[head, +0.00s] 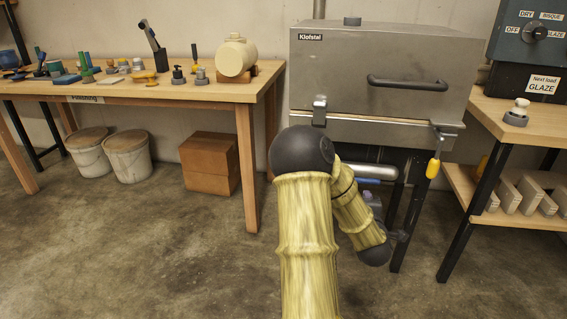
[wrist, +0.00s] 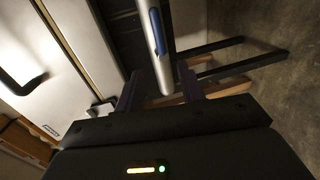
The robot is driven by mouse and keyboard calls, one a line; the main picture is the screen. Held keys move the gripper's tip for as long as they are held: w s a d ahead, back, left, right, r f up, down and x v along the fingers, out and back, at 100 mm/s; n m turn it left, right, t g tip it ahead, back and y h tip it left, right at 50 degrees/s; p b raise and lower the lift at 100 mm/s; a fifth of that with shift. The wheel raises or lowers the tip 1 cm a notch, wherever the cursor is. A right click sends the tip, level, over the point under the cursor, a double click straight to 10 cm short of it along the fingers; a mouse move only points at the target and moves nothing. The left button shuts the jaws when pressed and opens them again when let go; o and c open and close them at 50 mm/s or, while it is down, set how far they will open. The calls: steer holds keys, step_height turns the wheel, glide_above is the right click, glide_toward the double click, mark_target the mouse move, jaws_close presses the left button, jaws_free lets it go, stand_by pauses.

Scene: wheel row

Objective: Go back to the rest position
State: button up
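My arm stands in front of the kiln in the head view, bent at a dark elbow, with its forearm running down to the right. My gripper is not clearly visible there. In the wrist view my gripper (wrist: 161,88) shows two dark fingers set apart. A silver tube with a blue stripe (wrist: 155,35) shows between and beyond them; I see no finger clearly touching it. In the head view a silver cylinder (head: 372,172) lies below the kiln, partly behind my arm. The rest position itself is not marked in either view.
The steel kiln (head: 375,75) has a dark handle (head: 408,83) and a yellow-gripped latch (head: 433,167). A wooden workbench (head: 140,92) with tools stands left, a smaller bench (head: 525,118) right. Two buckets (head: 128,156) and a brown box (head: 210,163) sit on the floor. Floor at front left is clear.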

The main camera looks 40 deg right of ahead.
steer(key=w+a+r+m+g+y+p, duration=0.1)
steer(key=w+a+m+g+y+p, duration=0.2)
steer(key=a, duration=0.8)
steer(key=w+a+r+m+y+p, duration=0.1)
steer(key=w+a+m+y+p, duration=0.25)
steer(key=a, duration=0.65)
steer(key=s+a+r+m+g+y+p, duration=0.1)
steer(key=s+a+r+g+y+p, duration=0.2)
steer(key=a, duration=0.9)
steer(key=s+a+r+m+g+y, duration=0.2)
steer(key=s+a, duration=0.4)
steer(key=a, duration=0.5)
step_height(320, 180, up, 38)
steer(key=p, duration=3.8)
steer(key=shift+a, duration=0.2)
steer(key=shift+s+f+n, duration=0.1)
steer(key=shift+f+n, duration=0.05)
steer(key=shift+n, duration=0.1)
